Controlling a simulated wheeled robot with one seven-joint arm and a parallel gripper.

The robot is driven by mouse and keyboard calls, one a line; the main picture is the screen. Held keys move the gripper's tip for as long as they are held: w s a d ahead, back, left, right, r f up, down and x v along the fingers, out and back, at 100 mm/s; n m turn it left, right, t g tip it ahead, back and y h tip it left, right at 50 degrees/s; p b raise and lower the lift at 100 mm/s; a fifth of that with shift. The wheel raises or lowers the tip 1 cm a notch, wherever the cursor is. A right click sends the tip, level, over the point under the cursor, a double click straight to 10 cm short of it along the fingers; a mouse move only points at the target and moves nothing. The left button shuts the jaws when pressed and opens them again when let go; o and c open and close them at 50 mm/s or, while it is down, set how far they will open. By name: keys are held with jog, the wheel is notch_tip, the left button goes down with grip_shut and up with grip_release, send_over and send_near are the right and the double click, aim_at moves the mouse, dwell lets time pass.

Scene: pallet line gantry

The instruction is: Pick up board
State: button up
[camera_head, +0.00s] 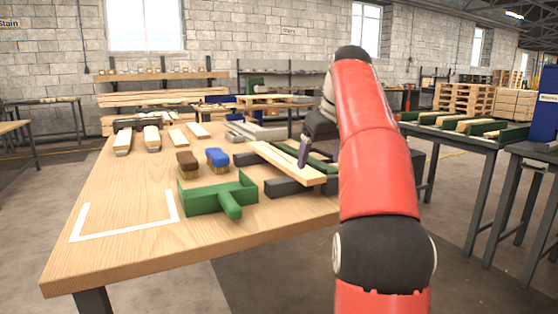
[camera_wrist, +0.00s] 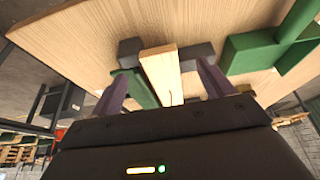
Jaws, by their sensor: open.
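A light wooden board (camera_head: 280,161) lies across two dark supports on the right part of the workbench. My gripper (camera_head: 303,152) is at the board's right part, pointing down over it, with its palm behind my red arm. In the wrist view the board (camera_wrist: 161,72) runs between the two purple fingers of my gripper (camera_wrist: 163,85). The fingers are open, with a gap on each side of the board. I cannot tell how far the fingertips reach past the board's edges.
On the workbench (camera_head: 130,250) are a green tray with a handle (camera_head: 205,201), a brown brush (camera_head: 187,164), a blue brush (camera_head: 217,158) and a white taped outline (camera_head: 130,228). Several wooden pieces lie at the back left. A green bar (camera_wrist: 138,90) is beside the board.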

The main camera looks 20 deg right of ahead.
aim_at(317, 178)
jog(key=x, duration=0.1)
jog(key=b+x, duration=0.1)
jog(key=x, duration=0.3)
jog(key=shift+s+d+f, duration=0.15)
jog(key=shift+s, duration=0.15)
jog(key=shift+c, duration=0.3)
